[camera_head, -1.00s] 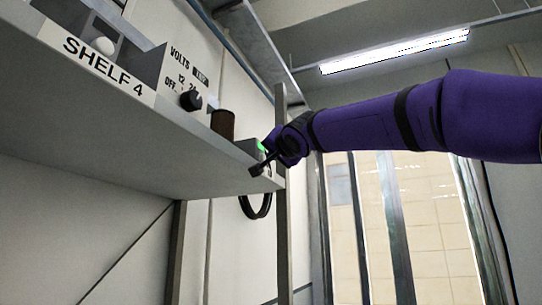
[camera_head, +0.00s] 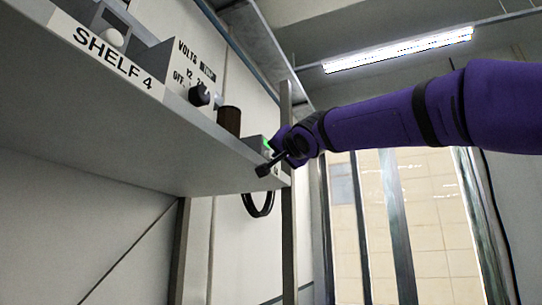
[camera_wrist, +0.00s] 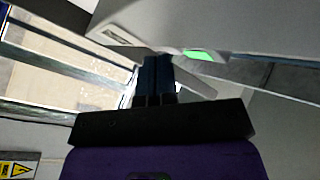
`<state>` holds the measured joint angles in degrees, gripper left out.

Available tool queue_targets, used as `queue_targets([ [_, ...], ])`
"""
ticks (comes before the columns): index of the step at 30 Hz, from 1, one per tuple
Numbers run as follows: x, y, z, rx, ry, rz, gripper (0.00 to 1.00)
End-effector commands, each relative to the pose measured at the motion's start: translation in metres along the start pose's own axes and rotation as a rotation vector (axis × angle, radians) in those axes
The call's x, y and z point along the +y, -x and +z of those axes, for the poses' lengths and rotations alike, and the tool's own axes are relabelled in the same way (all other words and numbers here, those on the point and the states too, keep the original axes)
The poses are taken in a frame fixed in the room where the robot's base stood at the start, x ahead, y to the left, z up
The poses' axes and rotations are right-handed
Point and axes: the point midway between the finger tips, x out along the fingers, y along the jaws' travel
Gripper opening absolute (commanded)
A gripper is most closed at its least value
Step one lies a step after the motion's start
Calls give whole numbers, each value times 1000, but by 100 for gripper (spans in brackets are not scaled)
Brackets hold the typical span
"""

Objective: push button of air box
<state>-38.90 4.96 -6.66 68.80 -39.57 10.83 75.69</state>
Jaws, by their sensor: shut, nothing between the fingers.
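The air box (camera_head: 254,143) is a small grey box at the far right end of the shelf. Its lit green button (camera_head: 267,145) faces my arm. The wrist view shows a pale box face (camera_wrist: 165,22) along the top, with the green button (camera_wrist: 200,55) on its lower edge. My gripper (camera_wrist: 155,62) is shut and empty. Its dark fingertips appear just below the box edge, left of the green button. In the head view my gripper (camera_head: 271,158) is beside the box's right end, its fingers hard to make out. I cannot tell whether they touch the box.
The shelf (camera_head: 150,125) carries a "SHELF 4" label, a volts switch box (camera_head: 188,72) with a black knob, and a brown cylinder (camera_head: 229,120). A metal post (camera_head: 288,230) stands at the shelf's right end. A black cable loop (camera_head: 259,206) hangs below.

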Motion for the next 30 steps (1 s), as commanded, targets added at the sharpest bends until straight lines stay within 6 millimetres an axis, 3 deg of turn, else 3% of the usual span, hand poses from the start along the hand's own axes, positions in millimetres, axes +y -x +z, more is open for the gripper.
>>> queue_targets([
  [15, 24, 32, -29, 11, 2, 4, 0],
  [30, 25, 37, -30, 2, -50, 10, 0],
])
